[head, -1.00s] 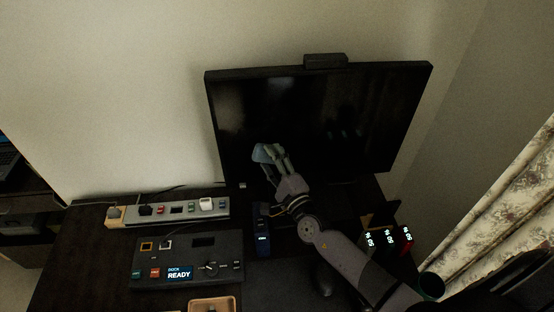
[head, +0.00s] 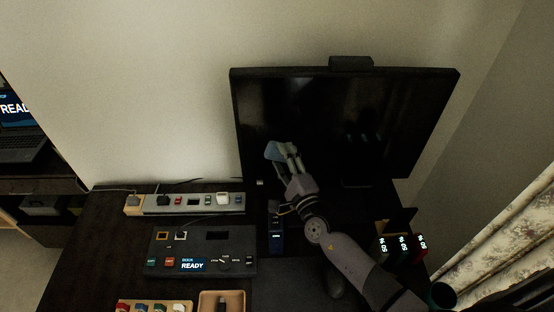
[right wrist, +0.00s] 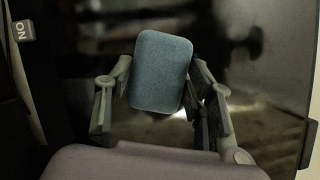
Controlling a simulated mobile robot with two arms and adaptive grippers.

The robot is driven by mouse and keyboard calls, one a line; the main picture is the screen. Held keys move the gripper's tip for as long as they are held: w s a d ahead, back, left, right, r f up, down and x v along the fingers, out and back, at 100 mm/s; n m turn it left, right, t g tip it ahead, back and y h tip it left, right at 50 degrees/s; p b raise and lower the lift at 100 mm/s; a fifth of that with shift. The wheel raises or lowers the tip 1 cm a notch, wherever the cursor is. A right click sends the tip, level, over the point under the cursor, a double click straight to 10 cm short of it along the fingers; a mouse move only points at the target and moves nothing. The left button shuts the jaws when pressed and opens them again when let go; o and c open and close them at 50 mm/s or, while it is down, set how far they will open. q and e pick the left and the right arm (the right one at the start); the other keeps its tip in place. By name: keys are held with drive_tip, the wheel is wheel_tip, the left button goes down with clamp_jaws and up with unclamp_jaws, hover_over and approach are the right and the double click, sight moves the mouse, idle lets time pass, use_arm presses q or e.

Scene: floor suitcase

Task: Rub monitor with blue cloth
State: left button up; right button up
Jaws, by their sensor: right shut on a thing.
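The monitor (head: 400,115) is a large dark screen standing at the back of the desk. It also fills much of the right wrist view (right wrist: 270,80). My right gripper (head: 281,153) is in front of the screen's lower left part. It is shut on the blue cloth (right wrist: 161,71), a small rounded blue pad between the two fingers. The cloth also shows in the head view (head: 275,150) at the fingertips. It is at or very close to the screen; I cannot tell whether it touches. My left gripper is not in view.
A power strip (head: 160,206) and a dock box (head: 160,262) reading READY lie on the left of the desk. Small trays (head: 205,300) are at the front. Several lit-digit blocks (head: 403,247) stand right of my arm. A laptop (head: 25,145) sits at the far left.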

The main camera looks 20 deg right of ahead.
drive_tip(key=shift+s+d+b, duration=0.2)
drive_tip(key=shift+s+d, duration=0.05)
drive_tip(key=shift+d, duration=0.75)
drive_tip(key=shift+s+d+b, duration=0.2)
drive_tip(key=shift+s+d, duration=0.1)
drive_tip(key=shift+d, duration=0.65)
drive_tip(key=shift+s+d+b, duration=0.2)
drive_tip(key=shift+s+d, duration=0.05)
drive_tip(key=shift+d, duration=0.75)
drive_tip(key=shift+s+d+b, duration=0.3)
drive_tip(key=shift+d+b, duration=0.05)
drive_tip(key=shift+d, duration=0.6)
drive_tip(key=shift+s+d+b, duration=0.3)
drive_tip(key=shift+d+b, duration=0.05)
drive_tip(key=shift+d, duration=0.6)
drive_tip(key=shift+w+a+r+p, duration=0.1)
drive_tip(key=shift+w+a+p, duration=0.1)
drive_tip(key=shift+a, duration=0.3)
drive_tip(key=shift+w+a+p, duration=0.1)
drive_tip(key=shift+a+p, duration=0.1)
drive_tip(key=shift+a, duration=0.25)
drive_tip(key=shift+w+a+p, duration=0.35)
drive_tip(key=shift+w+a, duration=0.1)
drive_tip(key=shift+a, duration=1.15)
drive_tip(key=shift+w+a+p, duration=0.35)
drive_tip(key=shift+w+a, duration=0.15)
drive_tip(key=shift+a, duration=1.15)
drive_tip(key=shift+w+a+p, duration=0.35)
drive_tip(key=shift+w+a, duration=0.1)
drive_tip(key=shift+a, duration=1.15)
